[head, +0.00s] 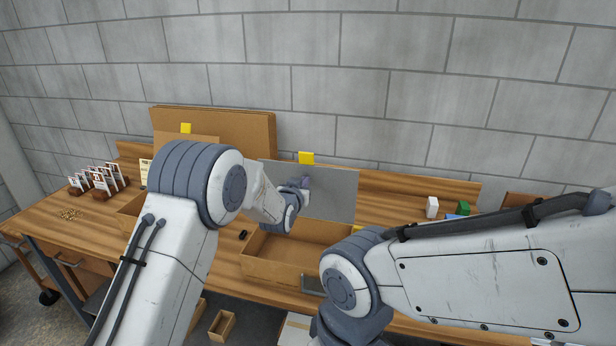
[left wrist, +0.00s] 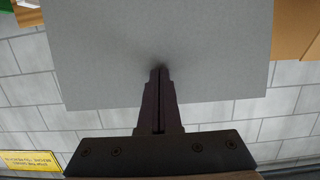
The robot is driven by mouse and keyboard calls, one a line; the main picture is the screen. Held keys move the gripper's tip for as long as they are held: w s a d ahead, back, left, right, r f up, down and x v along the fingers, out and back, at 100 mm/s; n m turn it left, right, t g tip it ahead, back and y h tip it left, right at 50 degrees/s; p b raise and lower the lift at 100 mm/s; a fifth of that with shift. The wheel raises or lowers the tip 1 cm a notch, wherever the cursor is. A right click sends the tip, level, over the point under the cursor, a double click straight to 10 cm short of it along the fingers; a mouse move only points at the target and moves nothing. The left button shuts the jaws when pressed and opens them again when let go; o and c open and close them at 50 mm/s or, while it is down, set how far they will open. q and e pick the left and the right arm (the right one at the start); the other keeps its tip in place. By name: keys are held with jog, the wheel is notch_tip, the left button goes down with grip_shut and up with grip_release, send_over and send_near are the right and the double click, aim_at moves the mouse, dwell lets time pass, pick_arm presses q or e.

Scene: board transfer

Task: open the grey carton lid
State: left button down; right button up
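The grey carton lid (head: 335,193) stands raised, roughly upright, at the back of the open brown carton (head: 273,270). A yellow tab (head: 306,158) sits at its top edge. My left gripper (head: 305,184) is in front of the lid, partly hidden by its own wrist. In the left wrist view its fingers (left wrist: 160,72) are together, with tips at the broad face of the grey lid (left wrist: 100,55) and a dark shadow around them. They look in contact, with no edge visibly pinched. My right gripper is not in view; only its arm shows.
Another brown carton with a raised lid (head: 240,130) and yellow tab (head: 186,128) stands at the left. A card rack (head: 98,181) is further left. A white block (head: 432,207) and green block (head: 463,208) are at the right. A concrete wall (head: 400,60) stands behind the bench.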

pick_arm(q)
jog(key=shift+r+b+x, duration=0.2)
jog(key=shift+b+x, duration=0.05)
jog(key=shift+x, duration=0.7)
jog(key=shift+r+b+x, duration=0.2)
jog(key=shift+x, duration=0.75)
jog(key=shift+w, duration=0.1)
jog(key=f+b+v, duration=0.1)
jog(key=b+v, duration=0.2)
jog(key=v, duration=0.5)
jog(key=shift+f, duration=0.35)
